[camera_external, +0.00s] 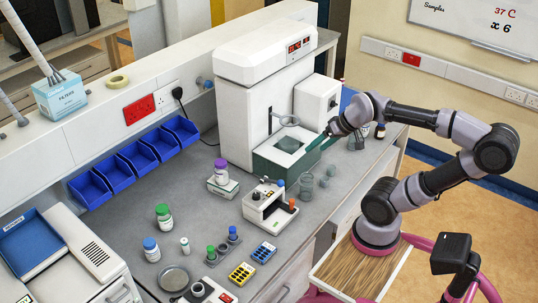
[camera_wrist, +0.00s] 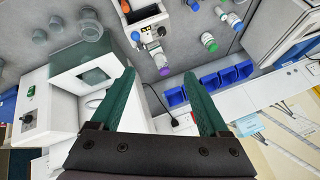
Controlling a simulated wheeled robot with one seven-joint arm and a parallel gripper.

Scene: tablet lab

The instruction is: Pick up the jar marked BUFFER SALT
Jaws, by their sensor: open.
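No label reading BUFFER SALT is legible, so I cannot tell which jar bears it. A white jar with a purple lid (camera_external: 221,172) stands upright on a small box on the bench; its lid also shows in the wrist view (camera_wrist: 163,69). A green-lidded jar (camera_external: 164,217) and a blue-lidded jar (camera_external: 151,250) stand at the front left of the bench; the wrist view shows the green-lidded jar (camera_wrist: 209,42) and the blue-lidded jar (camera_wrist: 235,21). My gripper (camera_external: 318,143) is open and empty, above the bench by the white machine, well right of these jars.
The tall white machine (camera_external: 263,95) stands close to my gripper. A small white device (camera_external: 269,203) and glass beakers (camera_external: 306,187) stand in front of it. Blue bins (camera_external: 115,175) line the wall. Tube racks (camera_external: 242,274) lie at the front edge. Bench around the green-lidded jar is fairly clear.

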